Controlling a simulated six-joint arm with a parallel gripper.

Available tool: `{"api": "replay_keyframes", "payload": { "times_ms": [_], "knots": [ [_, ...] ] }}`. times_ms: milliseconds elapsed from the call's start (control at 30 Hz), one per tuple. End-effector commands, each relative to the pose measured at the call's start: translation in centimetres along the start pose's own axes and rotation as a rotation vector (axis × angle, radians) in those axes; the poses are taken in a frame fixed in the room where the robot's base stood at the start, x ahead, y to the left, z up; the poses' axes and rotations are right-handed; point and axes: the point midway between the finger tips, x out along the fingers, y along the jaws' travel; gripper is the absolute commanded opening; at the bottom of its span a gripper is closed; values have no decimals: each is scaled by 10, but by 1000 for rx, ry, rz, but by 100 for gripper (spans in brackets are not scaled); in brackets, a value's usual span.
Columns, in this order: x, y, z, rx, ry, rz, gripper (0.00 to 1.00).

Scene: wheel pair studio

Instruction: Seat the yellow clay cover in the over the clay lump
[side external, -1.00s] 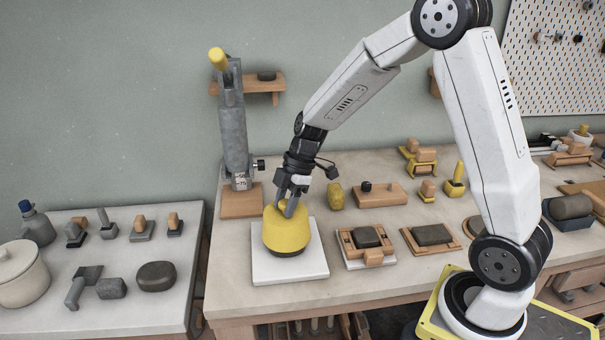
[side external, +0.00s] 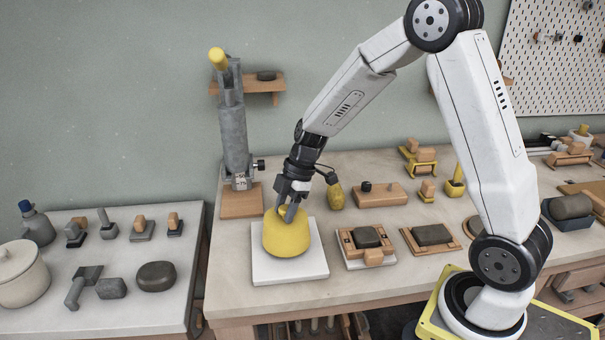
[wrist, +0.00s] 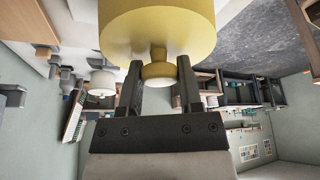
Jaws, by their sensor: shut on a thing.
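The yellow clay cover (side external: 286,238) is upright over the middle of the white square slab (side external: 262,274) on the bench. No gap shows under its lower edge in the side view, though I cannot tell for sure that it touches the slab. My gripper (side external: 290,213) is above the cover, pointing down, shut on its top knob. In the wrist view, the two fingers (wrist: 159,92) stand on either side of the yellow knob (wrist: 159,72), with the cover's body beyond. The clay lump is not visible; the cover hides whatever is beneath it.
A grey press with a yellow handle (side external: 232,130) stands behind left. A wooden tray with a dark block (side external: 366,238) lies close right of the slab. A yellow lumpy piece (side external: 336,196) and a wooden block (side external: 378,195) stand behind right. Bare bench lies in front.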

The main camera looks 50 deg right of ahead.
Motion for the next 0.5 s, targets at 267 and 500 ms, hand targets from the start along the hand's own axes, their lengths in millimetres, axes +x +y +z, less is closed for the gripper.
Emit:
{"api": "replay_keyframes", "payload": {
  "times_ms": [267, 500],
  "knots": [
    [7, 0, 3, 2, 1, -1, 0],
    [12, 0, 5, 1, 1, -1, 0]
  ]
}}
